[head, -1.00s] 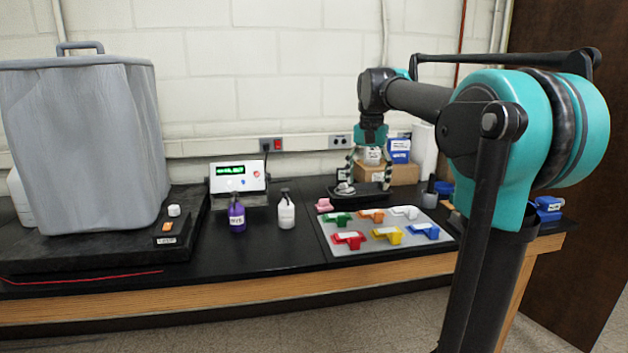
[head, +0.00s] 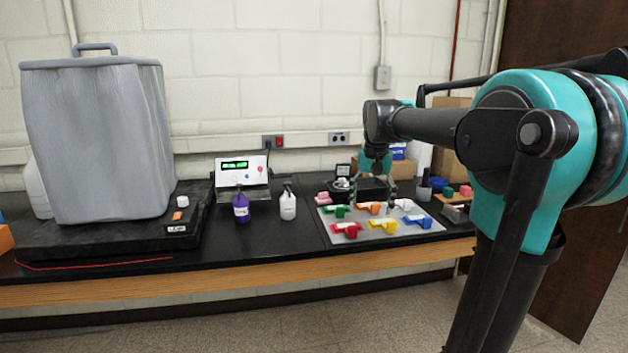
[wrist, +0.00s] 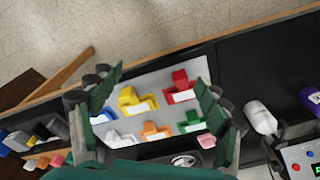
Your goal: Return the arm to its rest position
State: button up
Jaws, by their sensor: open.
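My arm reaches in from the right of the head view, with its teal and black links over the bench. My gripper (head: 375,204) points down with its fingers apart, over the back of the grey board with coloured blocks. In the wrist view my gripper (wrist: 160,108) shows two green fingers spread wide, with nothing held between them. The grey board (wrist: 137,76) and its blocks lie below the fingers. In the head view, I cannot tell the exact height of the fingertips above the blocks.
A purple bottle (head: 241,207) and a white bottle (head: 288,204) stand left of the board. A meter with a green display (head: 242,170) is behind them. A large grey covered box (head: 95,140) fills the left. Bare black bench (head: 290,245) lies in front.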

jog(key=s+d+f+n+t, duration=0.1)
jog(key=s+f+n, duration=0.1)
jog(key=s+f, duration=0.8)
jog(key=s+d+f+n+t, duration=0.2)
jog(key=s+f, duration=0.8)
jog(key=f, duration=0.6)
jog(key=shift+s, duration=0.35)
